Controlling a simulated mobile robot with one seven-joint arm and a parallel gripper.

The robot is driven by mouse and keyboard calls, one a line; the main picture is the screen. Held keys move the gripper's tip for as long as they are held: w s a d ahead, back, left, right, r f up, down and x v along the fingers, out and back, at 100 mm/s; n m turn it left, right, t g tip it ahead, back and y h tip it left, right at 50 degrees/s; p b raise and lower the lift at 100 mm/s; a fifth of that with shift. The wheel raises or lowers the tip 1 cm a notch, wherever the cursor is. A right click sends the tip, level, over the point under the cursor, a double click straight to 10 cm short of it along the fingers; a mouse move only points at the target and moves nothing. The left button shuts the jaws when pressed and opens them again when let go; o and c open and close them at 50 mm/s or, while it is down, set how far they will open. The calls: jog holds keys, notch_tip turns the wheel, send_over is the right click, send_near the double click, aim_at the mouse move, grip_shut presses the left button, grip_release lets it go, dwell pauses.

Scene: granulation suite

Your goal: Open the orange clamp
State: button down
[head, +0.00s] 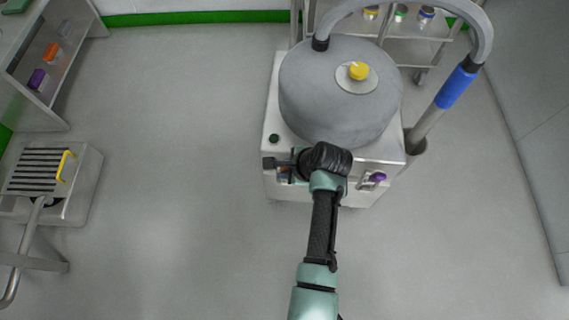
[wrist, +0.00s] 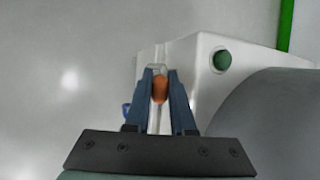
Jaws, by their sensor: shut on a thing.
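The orange clamp (wrist: 160,88) shows in the wrist view as a rounded orange piece between the two fingers, at the edge of the white machine base. My gripper (wrist: 160,80) is shut on it, with one blue-grey finger on each side. In the head view my gripper (head: 284,167) is at the front left of the machine base (head: 388,152). Only a small bit of orange shows there, and the gripper hides most of the clamp. How far the clamp is open cannot be told.
A purple clamp (head: 378,177) sits on the base's front, right of my gripper. A green button (head: 273,139) is on its top left corner. A grey drum (head: 340,90) with a yellow knob (head: 358,70) stands on top. A steel stand (head: 80,190) is at left. Floor between is clear.

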jog(key=shift+s+a+f+n+t+b, duration=0.1)
jog(key=shift+s+f+n+t+b, duration=0.3)
jog(key=shift+t, duration=0.65)
jog(key=shift+s+f+n+t+b, duration=0.1)
jog(key=shift+s+f+t+b, duration=0.4)
jog(key=shift+s+t+b, duration=0.45)
jog(key=shift+s+a+f+n+t+b, duration=0.15)
jog(key=shift+s+f+t+b, duration=0.25)
jog(key=shift+t, duration=0.8)
jog(key=shift+d, duration=0.1)
jog(key=c, duration=0.8)
grip_release()
jog(key=shift+o, duration=0.2)
jog(key=p+v, duration=0.5)
jog(key=v, duration=0.8)
